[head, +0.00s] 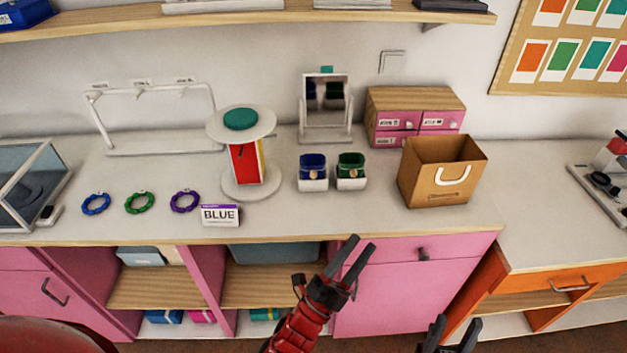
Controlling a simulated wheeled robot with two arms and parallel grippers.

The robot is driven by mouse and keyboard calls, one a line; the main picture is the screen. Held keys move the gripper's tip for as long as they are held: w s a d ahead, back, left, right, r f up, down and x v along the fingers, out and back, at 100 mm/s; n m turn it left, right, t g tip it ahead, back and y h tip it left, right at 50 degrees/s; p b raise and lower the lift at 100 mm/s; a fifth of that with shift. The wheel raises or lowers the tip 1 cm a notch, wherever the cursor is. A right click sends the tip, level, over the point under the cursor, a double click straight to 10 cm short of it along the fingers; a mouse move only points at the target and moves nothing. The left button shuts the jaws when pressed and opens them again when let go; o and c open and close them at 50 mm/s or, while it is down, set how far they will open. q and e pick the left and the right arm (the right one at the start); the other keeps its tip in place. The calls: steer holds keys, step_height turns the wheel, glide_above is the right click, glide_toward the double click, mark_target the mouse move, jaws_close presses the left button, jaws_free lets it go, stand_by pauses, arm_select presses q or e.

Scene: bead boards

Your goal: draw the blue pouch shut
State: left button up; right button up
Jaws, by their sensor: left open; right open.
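The blue pouch (312,161) sits upright in a small white holder on the counter, left of a green pouch (351,161) in a like holder. Its mouth looks open with a dark inside, and a tan bead shows on its front. My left gripper (358,246) is open and empty in front of the counter's front edge, lower in the picture and right of the blue pouch. My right gripper (457,325) is open at the bottom edge, partly cut off and well away from the pouches.
A card reading BLUE (220,215) stands left of the pouches. Blue (96,204), green (139,202) and purple (184,201) bracelets lie further left. A red display stand (246,160), mirror (326,107) and brown bag (440,170) stand nearby. Counter before the pouches is clear.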

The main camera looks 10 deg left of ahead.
arm_select(q)
steer(key=w+d+f+m+g+y, duration=0.2)
steer(key=w+d+f+m+y, duration=0.15)
steer(key=w+f+m, duration=0.2)
steer(key=m+g+y+b, duration=0.2)
steer(key=m+y, duration=0.1)
steer(key=y, duration=1.3)
glide_toward(313, 176)
steer(key=p+x, duration=0.1)
steer(key=x, duration=0.8)
steer(key=shift+w+f, duration=0.1)
steer(key=shift+w, duration=0.15)
jaws_close()
steer(key=shift+p, duration=0.3)
